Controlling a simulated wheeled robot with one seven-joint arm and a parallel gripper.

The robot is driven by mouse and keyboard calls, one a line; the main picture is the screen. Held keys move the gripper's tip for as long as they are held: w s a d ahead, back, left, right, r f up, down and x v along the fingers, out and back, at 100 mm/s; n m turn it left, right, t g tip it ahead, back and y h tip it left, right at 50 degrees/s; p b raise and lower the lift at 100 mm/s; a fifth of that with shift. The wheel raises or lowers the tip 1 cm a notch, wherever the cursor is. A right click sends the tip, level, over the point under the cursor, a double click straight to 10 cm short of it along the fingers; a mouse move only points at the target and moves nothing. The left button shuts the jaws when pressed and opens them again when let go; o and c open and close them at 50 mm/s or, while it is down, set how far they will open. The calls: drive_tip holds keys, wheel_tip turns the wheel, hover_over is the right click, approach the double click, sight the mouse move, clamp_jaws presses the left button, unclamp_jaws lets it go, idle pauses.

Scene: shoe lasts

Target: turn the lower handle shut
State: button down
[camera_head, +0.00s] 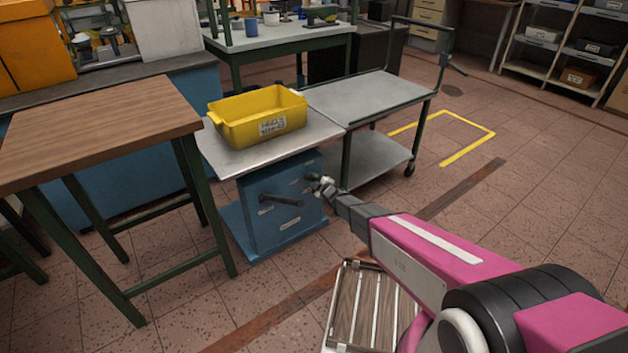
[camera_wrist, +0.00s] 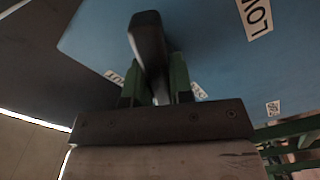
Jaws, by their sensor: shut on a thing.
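A blue cabinet (camera_head: 262,238) stands under a grey tabletop, with small white labels on its front. A dark lever handle (camera_head: 281,200) lies nearly level across that front, left of my gripper (camera_head: 318,183). In the wrist view my gripper's green fingers (camera_wrist: 156,88) are shut on a dark bar-shaped handle (camera_wrist: 148,38), which projects from the blue panel (camera_wrist: 210,45). An upside-down label (camera_wrist: 256,16) beginning "LOW" is beside it. In the head view my gripper hides the held part, so I cannot tell from there which handle it is.
A yellow bin (camera_head: 258,118) sits on the grey top (camera_head: 212,150) above the cabinet. A wooden-topped table (camera_head: 95,130) stands close on the left, a grey cart (camera_head: 372,95) on the right. A slatted crate (camera_head: 345,310) is on the floor below my arm. Floor at right is open.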

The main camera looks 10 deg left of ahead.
drive_tip(key=m, duration=1.2)
idle(0.7)
drive_tip(key=c, duration=1)
unclamp_jaws()
drive_tip(key=shift+d, duration=0.1)
drive_tip(key=v, duration=1)
drive_tip(key=shift+s+d, duration=0.25)
